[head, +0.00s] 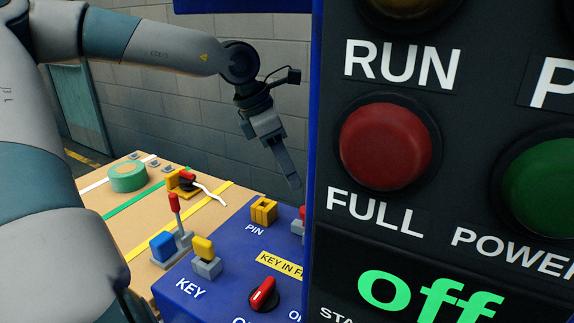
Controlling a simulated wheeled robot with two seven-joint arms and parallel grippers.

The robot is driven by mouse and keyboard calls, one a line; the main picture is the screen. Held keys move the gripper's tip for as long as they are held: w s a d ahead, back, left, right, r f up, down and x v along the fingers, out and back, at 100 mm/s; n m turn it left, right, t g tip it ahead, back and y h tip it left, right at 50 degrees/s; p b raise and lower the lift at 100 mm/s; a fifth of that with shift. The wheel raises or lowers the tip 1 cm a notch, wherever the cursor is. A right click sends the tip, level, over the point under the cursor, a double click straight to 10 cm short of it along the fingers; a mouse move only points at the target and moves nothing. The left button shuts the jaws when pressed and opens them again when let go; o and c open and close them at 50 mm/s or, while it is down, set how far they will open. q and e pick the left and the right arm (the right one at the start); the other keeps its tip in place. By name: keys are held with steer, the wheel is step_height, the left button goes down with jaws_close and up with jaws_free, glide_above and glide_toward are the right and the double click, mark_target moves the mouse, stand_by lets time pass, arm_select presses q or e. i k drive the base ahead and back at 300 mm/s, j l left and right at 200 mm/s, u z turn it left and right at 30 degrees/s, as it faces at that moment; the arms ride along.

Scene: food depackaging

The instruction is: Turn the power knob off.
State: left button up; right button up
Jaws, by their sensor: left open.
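A red rotary knob (263,294) on a black round base sits on the blue control box (222,297) at the bottom middle. It is tilted toward the upper right; labels beside it are cut off, so I cannot confirm it is the power knob. My left gripper (294,180) is open, points down, and hangs above and behind the box, apart from the knob. Its fingertips are close to the dark panel's left edge. My right gripper is not in view.
A dark panel (334,267) in a blue frame fills the right side, with a red FULL lamp (385,148), a green POWER lamp (545,185) and a green "off" readout (430,300). A yellow key switch (204,250), yellow PIN block (264,211) and green tape roll (128,177) stand left.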

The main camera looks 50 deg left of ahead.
mark_target(264, 298)
steer(key=k, duration=2)
